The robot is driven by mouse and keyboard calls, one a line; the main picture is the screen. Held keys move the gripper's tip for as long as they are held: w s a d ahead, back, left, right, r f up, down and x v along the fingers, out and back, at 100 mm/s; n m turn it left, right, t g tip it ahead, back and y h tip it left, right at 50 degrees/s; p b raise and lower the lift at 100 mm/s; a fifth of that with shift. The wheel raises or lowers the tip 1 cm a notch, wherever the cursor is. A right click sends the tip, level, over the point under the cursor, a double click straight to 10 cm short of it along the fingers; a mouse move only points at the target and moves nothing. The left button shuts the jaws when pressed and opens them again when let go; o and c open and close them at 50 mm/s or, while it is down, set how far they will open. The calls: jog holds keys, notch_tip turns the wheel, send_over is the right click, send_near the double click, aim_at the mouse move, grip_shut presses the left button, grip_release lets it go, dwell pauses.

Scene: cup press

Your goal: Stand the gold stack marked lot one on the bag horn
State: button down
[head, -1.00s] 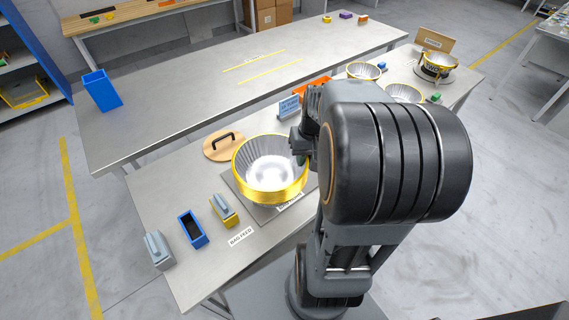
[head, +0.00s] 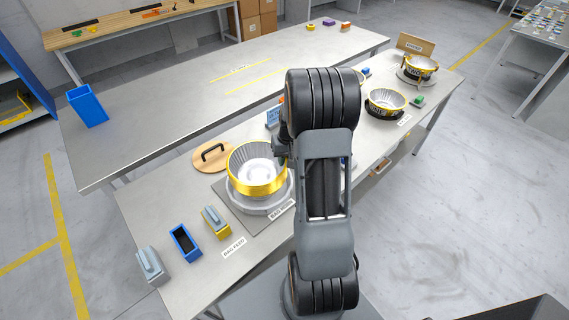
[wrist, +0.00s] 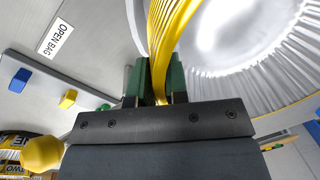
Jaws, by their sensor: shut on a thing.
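The gold stack (head: 257,185) is a nest of fluted cups with a silvery inside and a gold outer band. It is upright over the bag horn (head: 262,206), a pale grey ring on a dark mat beside the BAG HORN label. Whether the stack touches the horn or hovers just above it cannot be told. My gripper (head: 282,152) is at the stack's right side, partly hidden by my arm. In the wrist view my gripper (wrist: 161,88) has its green-padded fingers shut on the stack's gold rim (wrist: 172,35). The lot marking is not legible.
A yellow block holder (head: 216,223), a blue bin (head: 185,242) and a grey block (head: 150,264) stand front left. Another stack with a black band (head: 386,103) and one on a stand (head: 420,68) are at right.

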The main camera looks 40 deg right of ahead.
jog(key=shift+f, duration=1.3)
jog(key=shift+f, duration=0.15)
jog(key=c, duration=1.1)
grip_release()
